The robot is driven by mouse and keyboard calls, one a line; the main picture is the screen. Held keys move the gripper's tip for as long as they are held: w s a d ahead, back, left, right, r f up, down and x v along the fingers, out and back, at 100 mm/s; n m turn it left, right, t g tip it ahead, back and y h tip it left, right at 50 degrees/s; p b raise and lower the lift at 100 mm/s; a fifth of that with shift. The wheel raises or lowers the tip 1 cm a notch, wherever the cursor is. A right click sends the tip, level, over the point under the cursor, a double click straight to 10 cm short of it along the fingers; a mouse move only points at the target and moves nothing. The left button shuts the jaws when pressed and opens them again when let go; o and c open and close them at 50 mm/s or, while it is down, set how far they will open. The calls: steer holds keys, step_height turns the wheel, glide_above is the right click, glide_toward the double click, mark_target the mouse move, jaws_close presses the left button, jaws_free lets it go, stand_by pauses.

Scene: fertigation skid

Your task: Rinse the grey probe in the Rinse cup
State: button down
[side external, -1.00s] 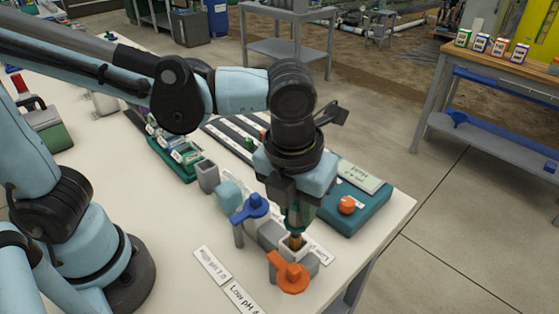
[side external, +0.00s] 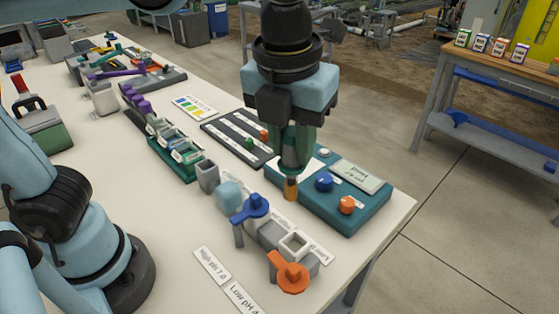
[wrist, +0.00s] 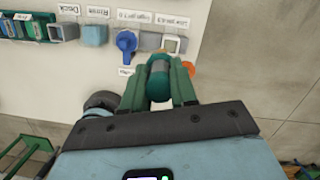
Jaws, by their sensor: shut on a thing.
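My gripper (side external: 292,150) is shut on the probe, which hangs upright. In the wrist view my gripper (wrist: 160,85) has the probe's teal body with a grey band (wrist: 159,75) between its green fingers. In the side view the probe's amber tip (side external: 290,188) shows below the fingers, in the air and clear of the cups. The light blue Rinse cup (side external: 229,195) stands left of the tip; it also shows in the wrist view (wrist: 93,36) by its Rinse label (wrist: 101,11). The open, square-mouthed Low pH cup (side external: 294,245) is below the tip in the side view.
A blue lever cap (side external: 252,206) stands right of the Rinse cup. An orange lever cap (side external: 290,276) is in front of the Low pH cup. A grey square dock (side external: 207,176) is on the left. A teal console (side external: 335,212) with knobs stands behind.

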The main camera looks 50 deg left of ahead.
steer(key=a+n, duration=0.5)
steer(key=a, duration=1.2)
step_height(320, 180, down, 14)
steer(key=shift+s+a+g+y, duration=0.3)
steer(key=shift+r, duration=0.15)
steer(key=shift+r, duration=0.6)
steer(key=shift+f, duration=0.1)
steer(key=shift+f, duration=0.7)
